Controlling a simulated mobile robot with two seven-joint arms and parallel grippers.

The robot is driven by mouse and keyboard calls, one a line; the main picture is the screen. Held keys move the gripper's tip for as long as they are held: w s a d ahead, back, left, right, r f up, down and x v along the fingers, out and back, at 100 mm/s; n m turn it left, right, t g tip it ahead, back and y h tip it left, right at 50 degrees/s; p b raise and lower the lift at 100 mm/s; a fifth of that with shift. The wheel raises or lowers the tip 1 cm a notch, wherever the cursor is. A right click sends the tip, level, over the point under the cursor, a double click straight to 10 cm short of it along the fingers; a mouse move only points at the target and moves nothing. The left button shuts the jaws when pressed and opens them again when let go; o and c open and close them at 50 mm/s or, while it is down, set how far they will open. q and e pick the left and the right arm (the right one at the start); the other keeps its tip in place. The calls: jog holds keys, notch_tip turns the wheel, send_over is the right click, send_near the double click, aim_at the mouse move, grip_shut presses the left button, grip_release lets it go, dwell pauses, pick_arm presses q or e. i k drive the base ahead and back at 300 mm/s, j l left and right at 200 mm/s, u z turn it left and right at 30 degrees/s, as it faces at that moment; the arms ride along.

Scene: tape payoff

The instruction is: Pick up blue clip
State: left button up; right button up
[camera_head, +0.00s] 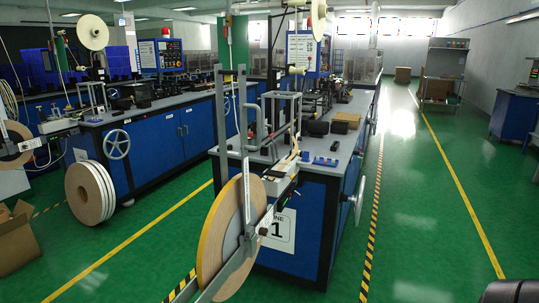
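A small blue piece (325,161), which looks like the blue clip, lies on the grey top of the near workbench (285,157), close to its front right corner. It is too small to make out its exact shape. A smaller dark blue item (335,146) lies just behind it. Neither of my grippers can be made out in the head view, and nothing is seen touching the blue piece.
A large tape reel (221,240) stands on a bracket before the bench front. A white feed unit (282,180) sits at the bench edge. A black form (512,291) cuts into the bottom right corner. Green floor right of the bench is clear.

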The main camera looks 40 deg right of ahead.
aim_at(305, 157)
jog(key=l+u, duration=0.65)
jog(key=l, duration=0.2)
jog(key=l+u, duration=0.2)
jog(key=l, duration=0.25)
jog(key=k+l+u, duration=0.2)
jog(key=l, duration=0.2)
jog(key=k+l+u, duration=0.1)
jog(key=l, duration=0.35)
jog(key=k+l+u, duration=0.15)
jog(key=l, duration=0.3)
jog(key=k+l, duration=0.1)
jog(key=l, duration=0.25)
jog(key=k+l, duration=0.1)
jog(key=l, duration=0.25)
jog(key=k+l, duration=0.15)
jog(key=l, duration=0.2)
jog(key=k+l, duration=0.1)
jog(key=l, duration=0.2)
jog(key=k+l, duration=0.1)
jog(key=l, duration=0.25)
jog(key=u, duration=0.05)
